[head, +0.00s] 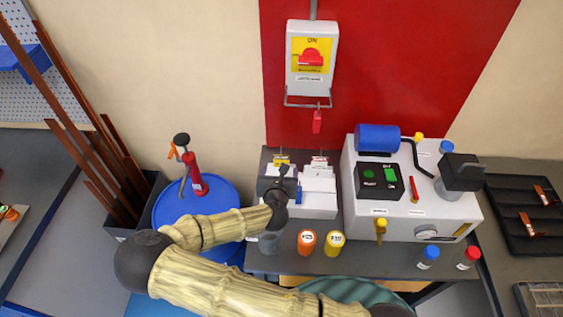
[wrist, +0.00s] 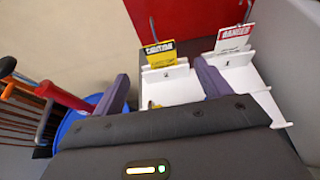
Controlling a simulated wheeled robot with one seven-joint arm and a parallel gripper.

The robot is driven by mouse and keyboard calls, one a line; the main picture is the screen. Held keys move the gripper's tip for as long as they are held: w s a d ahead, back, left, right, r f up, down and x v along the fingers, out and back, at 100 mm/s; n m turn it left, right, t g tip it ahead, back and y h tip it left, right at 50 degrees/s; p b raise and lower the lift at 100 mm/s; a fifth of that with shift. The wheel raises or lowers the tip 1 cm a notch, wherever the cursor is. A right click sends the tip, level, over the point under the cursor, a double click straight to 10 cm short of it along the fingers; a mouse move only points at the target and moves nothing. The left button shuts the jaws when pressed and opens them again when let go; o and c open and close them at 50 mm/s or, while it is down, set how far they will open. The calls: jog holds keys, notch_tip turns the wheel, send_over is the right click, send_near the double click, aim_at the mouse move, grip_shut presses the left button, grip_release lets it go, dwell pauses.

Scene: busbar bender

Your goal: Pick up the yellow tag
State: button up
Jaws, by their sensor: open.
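The yellow tag (wrist: 160,53), with a black caution heading, stands upright in a white holder (wrist: 166,72) in the wrist view. It also shows in the head view (head: 281,161), at the back of the tag station beside the wall. My gripper (wrist: 161,74) is open and empty. Its two fingers point toward the holder, one on each side of the yellow tag's line, with the tag beyond the fingertips. In the head view my gripper (head: 285,178) is just in front of the tag and partly covers its holder.
A red and white danger tag (wrist: 233,39) stands in the holder just right. A red padlock (head: 316,122) hangs below the switch box (head: 311,58). The white bender machine (head: 408,195) stands right, a blue drum (head: 226,190) left.

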aim_at(281, 158)
jog(key=shift+x, duration=1.2)
jog(key=p+x, duration=0.1)
jog(key=x, duration=0.4)
jog(key=shift+w+f+p, duration=0.15)
jog(key=shift+w+p, duration=0.2)
jog(key=shift+p, duration=0.05)
jog(key=c, duration=1.1)
